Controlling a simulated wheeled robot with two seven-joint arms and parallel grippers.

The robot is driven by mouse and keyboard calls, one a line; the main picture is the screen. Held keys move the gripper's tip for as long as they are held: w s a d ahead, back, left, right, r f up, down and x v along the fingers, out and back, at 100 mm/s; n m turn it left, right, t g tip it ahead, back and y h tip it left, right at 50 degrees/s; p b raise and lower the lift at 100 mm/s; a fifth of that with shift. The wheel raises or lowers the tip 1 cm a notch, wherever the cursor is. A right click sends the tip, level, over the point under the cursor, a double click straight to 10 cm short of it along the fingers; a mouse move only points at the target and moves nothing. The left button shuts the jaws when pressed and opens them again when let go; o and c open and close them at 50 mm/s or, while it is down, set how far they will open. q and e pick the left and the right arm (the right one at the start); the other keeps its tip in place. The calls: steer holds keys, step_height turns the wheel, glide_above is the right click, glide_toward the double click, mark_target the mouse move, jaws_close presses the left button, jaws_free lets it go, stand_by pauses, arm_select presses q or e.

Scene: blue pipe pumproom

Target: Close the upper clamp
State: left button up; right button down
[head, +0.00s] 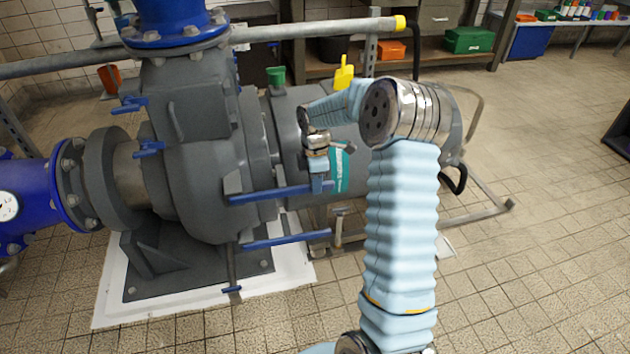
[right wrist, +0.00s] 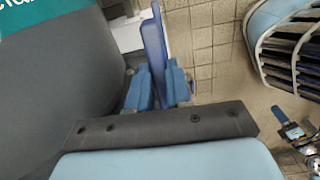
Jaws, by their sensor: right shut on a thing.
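The upper clamp has a long blue lever (head: 268,195) that sticks out to the right from the grey pump casing (head: 195,185), roughly level. Its lower twin, another blue lever (head: 288,241), lies below it. My right gripper (head: 319,184) is at the right end of the upper lever. In the right wrist view, its two blue fingers (right wrist: 154,88) sit on either side of the blue lever (right wrist: 153,35) and are shut on it. The lever's end is partly hidden between the fingers. My left gripper does not show in the head view.
The grey motor (head: 290,110) with a teal label stands right behind my right gripper. A metal frame rail (head: 480,212) runs low on the right. A blue pipe (head: 35,190) joins at the left. Tiled floor (head: 530,270) is free at the right.

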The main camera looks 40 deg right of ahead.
steer(key=shift+w, duration=0.15)
steer(key=c, duration=1)
jaws_free()
steer(key=shift+c, duration=0.2)
step_height(320, 180, up, 14)
steer(key=shift+p, duration=0.3)
steer(key=shift+f, duration=0.1)
